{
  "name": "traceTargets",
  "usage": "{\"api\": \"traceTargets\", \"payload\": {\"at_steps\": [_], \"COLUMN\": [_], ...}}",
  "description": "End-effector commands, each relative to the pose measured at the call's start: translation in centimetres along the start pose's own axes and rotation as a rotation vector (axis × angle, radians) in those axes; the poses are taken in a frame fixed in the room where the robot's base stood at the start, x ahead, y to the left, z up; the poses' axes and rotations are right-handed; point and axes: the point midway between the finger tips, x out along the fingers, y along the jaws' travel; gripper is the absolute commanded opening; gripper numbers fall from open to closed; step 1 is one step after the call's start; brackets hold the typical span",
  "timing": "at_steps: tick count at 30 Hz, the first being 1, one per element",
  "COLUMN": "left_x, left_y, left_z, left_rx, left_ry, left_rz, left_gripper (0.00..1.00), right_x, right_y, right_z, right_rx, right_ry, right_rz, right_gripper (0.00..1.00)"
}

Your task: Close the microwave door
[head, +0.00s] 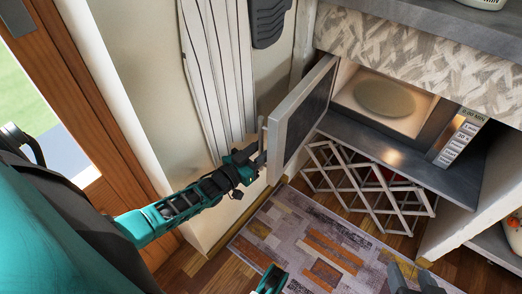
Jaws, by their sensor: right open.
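The microwave (437,142) sits in the counter niche at the upper right, its lit interior and round plate (384,97) visible. Its door (290,127) stands wide open, swung out to the left. My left gripper (257,160) is at the outer side of the door, close to the door's thin upright handle (262,134). Its fingertips are small and dark there, so I cannot tell whether they are open or touch the handle. My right gripper (413,279) is partly in view at the bottom edge, open, low and away from the door.
A white lattice rack (367,185) stands below the microwave. A patterned rug (305,240) lies on the wooden floor. The wall with white vertical slats (215,75) is close behind the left gripper. The patterned counter front (425,50) is above the microwave.

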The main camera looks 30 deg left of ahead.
Motion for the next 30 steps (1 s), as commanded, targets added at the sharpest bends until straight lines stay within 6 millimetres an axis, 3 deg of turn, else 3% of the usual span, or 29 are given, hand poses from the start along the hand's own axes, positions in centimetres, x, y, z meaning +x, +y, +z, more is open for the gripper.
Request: {"api": "traceTargets", "payload": {"at_steps": [10,30], "left_x": [-0.04,-0.04], "left_y": [0.00,0.03], "left_z": [0.02,-0.03], "left_rx": [0.000,-0.001], "left_ry": [0.000,0.001], "left_rz": [0.000,-0.014], "left_gripper": [0.00,0.00], "right_x": [-0.10,-0.23], "right_y": [0.06,0.06], "right_z": [0.25,0.34], "right_rx": [0.002,0.005], "right_ry": [-0.004,-0.008], "right_rz": [0.002,0.004], "right_gripper": [0.54,0.54]}}
